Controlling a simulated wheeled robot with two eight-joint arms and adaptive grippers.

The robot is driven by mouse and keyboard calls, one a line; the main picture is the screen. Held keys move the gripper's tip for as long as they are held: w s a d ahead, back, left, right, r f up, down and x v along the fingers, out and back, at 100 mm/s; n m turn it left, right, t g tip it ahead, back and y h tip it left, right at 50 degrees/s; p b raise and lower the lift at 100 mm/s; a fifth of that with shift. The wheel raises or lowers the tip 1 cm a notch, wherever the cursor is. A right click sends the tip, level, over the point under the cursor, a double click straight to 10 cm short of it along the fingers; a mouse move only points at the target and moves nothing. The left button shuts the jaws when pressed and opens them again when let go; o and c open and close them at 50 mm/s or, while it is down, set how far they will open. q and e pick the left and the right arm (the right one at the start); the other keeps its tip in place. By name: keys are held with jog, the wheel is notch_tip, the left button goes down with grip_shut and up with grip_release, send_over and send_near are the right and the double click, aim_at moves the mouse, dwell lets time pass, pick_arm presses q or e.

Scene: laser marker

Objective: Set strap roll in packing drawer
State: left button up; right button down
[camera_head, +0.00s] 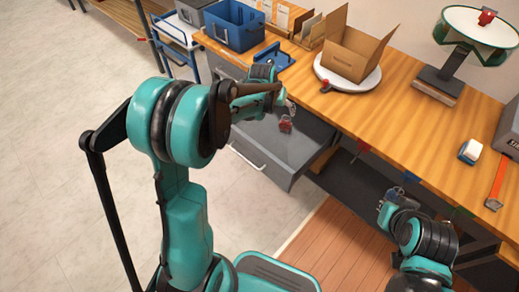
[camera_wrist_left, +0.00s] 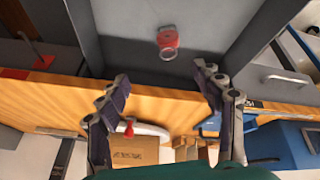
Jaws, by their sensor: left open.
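The packing drawer (camera_head: 262,160) is a grey drawer pulled out from under the wooden bench; its interior (camera_wrist_left: 120,35) fills the top of the left wrist view. A small red item with a pale ring (camera_head: 286,125), perhaps the strap roll, lies inside on the drawer floor; it also shows in the left wrist view (camera_wrist_left: 168,40). My left gripper (camera_head: 287,100) is above the drawer. Its fingers are apart and empty in the left wrist view (camera_wrist_left: 163,82), with the red item beyond the tips. My right gripper (camera_head: 394,194) is low, in front of the bench; its fingers are unclear.
A cardboard box (camera_head: 352,55) stands on a white round plate (camera_head: 347,82) on the bench (camera_head: 400,115). A blue bin (camera_head: 234,26) is at the back left. A white and blue roll (camera_head: 470,151) and an orange-handled tool (camera_head: 497,183) lie right. Floor at left is clear.

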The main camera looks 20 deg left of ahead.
pick_arm(q)
jog(key=s+d+r+t, duration=0.1)
jog(key=s+r, duration=0.3)
jog(key=s, duration=1)
jog(key=s+d+r+t+y, duration=0.1)
jog(key=s+r, duration=0.3)
jog(key=s, duration=1)
jog(key=shift+d+r+m, duration=0.15)
jog(key=shift+d+m, duration=0.1)
jog(key=shift+m, duration=0.05)
jog(key=shift+c, duration=0.4)
